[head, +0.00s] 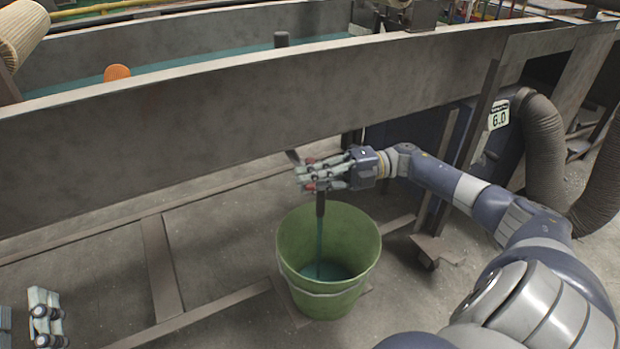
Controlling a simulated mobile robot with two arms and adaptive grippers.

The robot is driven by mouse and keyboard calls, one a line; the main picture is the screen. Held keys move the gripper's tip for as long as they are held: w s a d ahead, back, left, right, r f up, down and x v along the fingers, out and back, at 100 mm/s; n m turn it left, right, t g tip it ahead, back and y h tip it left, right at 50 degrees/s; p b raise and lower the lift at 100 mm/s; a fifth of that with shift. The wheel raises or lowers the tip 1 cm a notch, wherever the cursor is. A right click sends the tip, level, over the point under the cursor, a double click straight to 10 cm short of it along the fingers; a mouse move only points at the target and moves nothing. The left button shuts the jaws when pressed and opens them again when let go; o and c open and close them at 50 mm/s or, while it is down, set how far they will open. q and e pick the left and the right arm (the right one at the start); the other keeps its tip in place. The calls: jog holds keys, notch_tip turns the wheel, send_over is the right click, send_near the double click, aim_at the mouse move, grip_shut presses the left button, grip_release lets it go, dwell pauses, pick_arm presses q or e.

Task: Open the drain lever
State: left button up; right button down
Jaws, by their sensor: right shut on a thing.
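My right gripper (312,177) reaches in from the right below the tank wall and is shut on the drain lever, of which only small red parts (309,187) show between the fingers. The rest of the lever is hidden by the fingers. A dark drain pipe (320,205) points down just under the gripper. A thin teal stream runs from it into the green bucket (330,225), where teal liquid (335,270) covers the bottom. My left gripper (46,318) is at the lower left, far from the lever; its jaw state is unclear.
The long grey tank (200,125) crosses above, holding teal liquid, with an orange object (117,72) in it. Metal floor beams (160,265) surround the bucket. A post (480,110), a "6.0" sign (498,114) and thick hoses (543,150) stand at the right.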

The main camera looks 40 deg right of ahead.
jog(key=c, duration=1.6)
grip_release()
jog(key=shift+c, duration=0.2)
jog(key=shift+d, duration=0.1)
jog(key=v, duration=1.1)
jog(key=shift+s+d, duration=0.15)
jog(key=shift+d, duration=0.25)
jog(key=shift+f, duration=0.1)
